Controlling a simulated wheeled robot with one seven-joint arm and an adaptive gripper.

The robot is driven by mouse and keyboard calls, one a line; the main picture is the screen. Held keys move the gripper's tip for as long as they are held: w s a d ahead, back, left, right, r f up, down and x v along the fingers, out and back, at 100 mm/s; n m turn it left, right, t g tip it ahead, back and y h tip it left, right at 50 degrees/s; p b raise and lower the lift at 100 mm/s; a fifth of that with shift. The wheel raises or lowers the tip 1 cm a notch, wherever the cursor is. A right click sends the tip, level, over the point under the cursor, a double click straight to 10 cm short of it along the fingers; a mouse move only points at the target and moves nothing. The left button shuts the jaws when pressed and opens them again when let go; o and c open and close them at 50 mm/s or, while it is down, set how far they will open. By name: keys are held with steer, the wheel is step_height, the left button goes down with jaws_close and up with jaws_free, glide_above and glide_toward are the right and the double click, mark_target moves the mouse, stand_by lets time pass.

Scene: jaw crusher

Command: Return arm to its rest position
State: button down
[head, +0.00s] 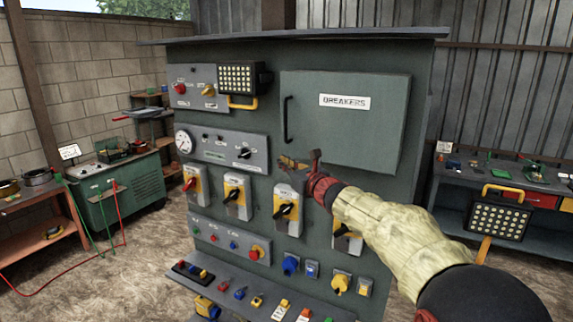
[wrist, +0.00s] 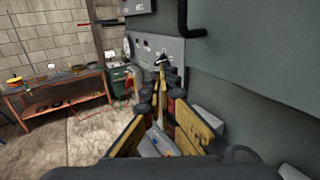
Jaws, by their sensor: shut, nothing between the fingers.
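My arm reaches in from the lower right of the head view, in a pale sleeve-like cover with red parts near the wrist. My gripper (head: 297,162) is in front of the grey-green control cabinet (head: 262,100), below the closed breakers door (head: 345,120) and just above a row of yellow switches. In the wrist view my gripper (wrist: 160,66) points along the cabinet face, its yellow and black fingers together with nothing between them. I cannot tell whether the fingertips touch the panel.
A ledge with several small coloured parts (head: 240,292) juts out below the switches. A work lamp (head: 497,220) and a bench (head: 450,190) stand to the right. A green cabinet (head: 125,195) and a red-brown table (head: 40,225) stand at the left. Open floor lies at the lower left.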

steer(key=s+a+f+n+g+y+b, duration=0.1)
steer(key=s+a+f+n+g, duration=0.2)
steer(key=s+f+n, duration=0.4)
steer(key=s+a+f+n+g+b, duration=0.1)
steer(key=s+a+f+n+g, duration=0.1)
steer(key=s+a+n, duration=0.45)
steer(key=s+d+f+n+g+h+b, duration=0.15)
steer(key=s+d+f+n, duration=0.3)
steer(key=s, duration=0.45)
steer(key=s+d+f+n+g+h+p, duration=0.1)
steer(key=s+d+f+n+g, duration=0.25)
steer(key=s+f, duration=0.35)
steer(key=s+d+f+n+h+b, duration=0.3)
steer(key=s+d+f+h, duration=0.1)
steer(key=s+d, duration=0.8)
steer(key=s+d+f+n+t+h+b, duration=0.1)
steer(key=s+d+f+n+h+b, duration=0.3)
steer(key=s+d, duration=0.9)
steer(key=d+f+h, duration=0.1)
steer(key=d, duration=0.2)
steer(key=shift+s+d, duration=0.25)
steer(key=shift+d, duration=0.1)
steer(key=c, duration=2.6)
jaws_free()
steer(key=shift+n, duration=0.25)
